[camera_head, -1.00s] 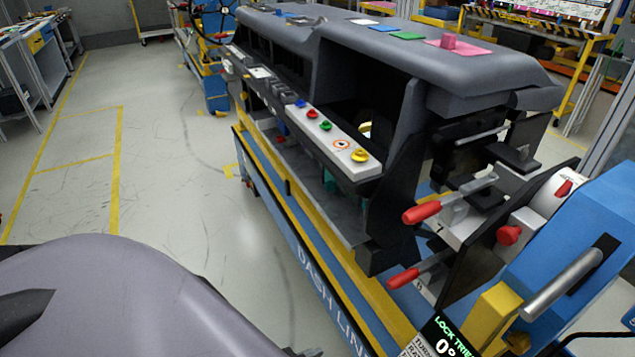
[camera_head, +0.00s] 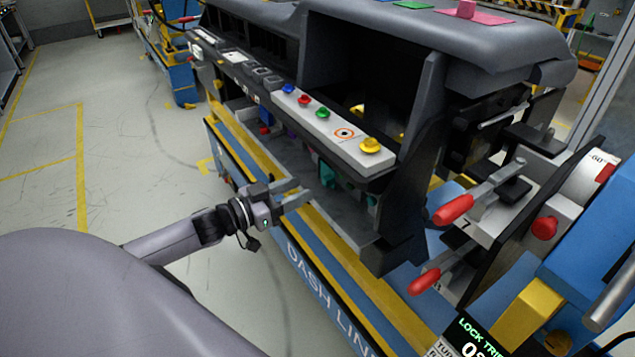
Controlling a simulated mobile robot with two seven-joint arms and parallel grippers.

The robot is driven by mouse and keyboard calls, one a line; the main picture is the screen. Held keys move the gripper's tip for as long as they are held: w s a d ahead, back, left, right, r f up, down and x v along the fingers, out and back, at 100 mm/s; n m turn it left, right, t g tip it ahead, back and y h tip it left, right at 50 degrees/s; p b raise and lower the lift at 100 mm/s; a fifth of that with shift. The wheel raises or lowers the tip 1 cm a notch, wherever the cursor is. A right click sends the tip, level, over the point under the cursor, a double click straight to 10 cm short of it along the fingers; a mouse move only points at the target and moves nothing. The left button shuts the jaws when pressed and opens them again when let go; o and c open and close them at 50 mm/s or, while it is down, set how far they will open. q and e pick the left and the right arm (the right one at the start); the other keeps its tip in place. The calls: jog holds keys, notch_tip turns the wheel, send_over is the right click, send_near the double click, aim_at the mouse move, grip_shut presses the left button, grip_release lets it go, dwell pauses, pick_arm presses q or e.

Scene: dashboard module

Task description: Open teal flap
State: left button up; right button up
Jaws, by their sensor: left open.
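The dashboard module (camera_head: 420,45) stands on its blue and yellow line base. Small teal parts show in the shadow under the button panel, one at the module's lower opening (camera_head: 327,174); I cannot tell how much of the teal flap this is. My left gripper (camera_head: 294,195) is open and empty. Its fingers point right toward the lower opening, close to the teal part and apparently just short of it. My right gripper is not in view.
The white button panel (camera_head: 325,124) with coloured knobs juts out above the opening. Red-handled clamps (camera_head: 455,210) and a blue fixture (camera_head: 590,240) stand at the right. The yellow rail (camera_head: 340,262) runs below my gripper. The floor at left is clear.

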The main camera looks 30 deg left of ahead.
aim_at(324, 180)
pick_arm(q)
jog(key=shift+x, duration=3)
grip_shut()
